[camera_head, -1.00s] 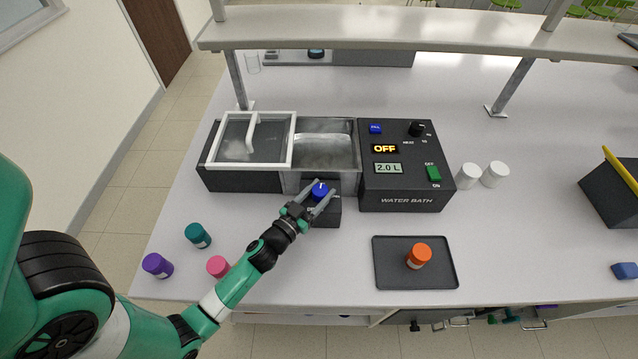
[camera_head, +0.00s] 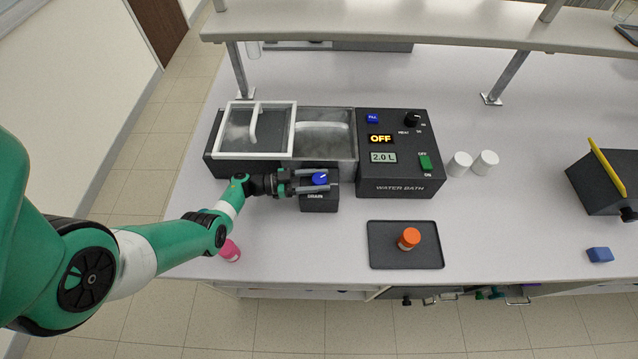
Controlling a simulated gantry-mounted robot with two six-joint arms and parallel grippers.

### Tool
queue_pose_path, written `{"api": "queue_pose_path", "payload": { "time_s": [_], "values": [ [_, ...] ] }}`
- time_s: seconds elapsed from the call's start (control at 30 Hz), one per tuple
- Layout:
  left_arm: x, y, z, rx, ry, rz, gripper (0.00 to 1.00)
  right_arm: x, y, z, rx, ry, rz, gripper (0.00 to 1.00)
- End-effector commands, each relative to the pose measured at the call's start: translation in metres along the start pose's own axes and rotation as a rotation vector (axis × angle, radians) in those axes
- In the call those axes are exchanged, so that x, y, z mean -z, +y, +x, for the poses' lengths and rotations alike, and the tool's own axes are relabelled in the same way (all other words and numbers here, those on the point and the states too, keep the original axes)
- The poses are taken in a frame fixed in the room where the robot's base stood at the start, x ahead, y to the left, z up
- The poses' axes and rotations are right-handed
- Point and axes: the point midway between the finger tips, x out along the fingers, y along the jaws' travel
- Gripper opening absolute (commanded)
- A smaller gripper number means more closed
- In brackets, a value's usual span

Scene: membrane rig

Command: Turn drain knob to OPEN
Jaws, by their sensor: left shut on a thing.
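The blue drain knob (camera_head: 320,178) sits on top of a small dark block marked DRAIN (camera_head: 318,201), at the front of the water bath (camera_head: 405,182). A white mark shows on the knob and points toward the upper right. My left gripper (camera_head: 318,180) comes in from the left, nearly level, and is shut on the knob, one finger at its far side and one at its near side. The bath's display reads OFF and 2.0 L. The lettering beside the knob is too small or hidden to read. My right gripper is not in view.
A framed lid (camera_head: 291,130) covers the left part of the basin. A dark tray (camera_head: 378,258) with an orange-capped jar (camera_head: 409,238) lies in front. A pink jar (camera_head: 230,250) stands near my left arm. Two white cups (camera_head: 459,163) are at right.

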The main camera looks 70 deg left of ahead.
Motion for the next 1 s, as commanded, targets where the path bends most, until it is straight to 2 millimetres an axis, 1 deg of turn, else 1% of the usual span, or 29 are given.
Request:
{"api": "queue_pose_path", "payload": {
  "time_s": [0.03, 0.3, 0.5, 0.9, 0.93, 1.0],
  "values": [
    [-0.003, -0.003, 0.0, -0.028, 0.004, 0.004, 0.0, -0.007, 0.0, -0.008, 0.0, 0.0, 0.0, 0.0],
    [-0.001, -0.001, 0.0, -0.154, 0.002, 0.003, 0.0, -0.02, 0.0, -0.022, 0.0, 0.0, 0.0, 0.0],
    [0.001, 0.0, 0.0, -0.191, 0.0, 0.0, 0.0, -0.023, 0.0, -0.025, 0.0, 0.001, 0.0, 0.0],
    [0.002, 0.0, 0.0, -0.197, 0.001, 0.0, 0.0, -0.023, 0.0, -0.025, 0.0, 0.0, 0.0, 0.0],
    [0.002, 0.0, 0.0, -0.198, 0.001, 0.0, 0.6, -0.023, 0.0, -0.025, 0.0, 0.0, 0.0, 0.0],
    [0.002, 0.0, 0.0, -0.197, 0.0, 0.0, 0.73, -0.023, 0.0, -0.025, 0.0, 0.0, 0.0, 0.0]
  ]
}}
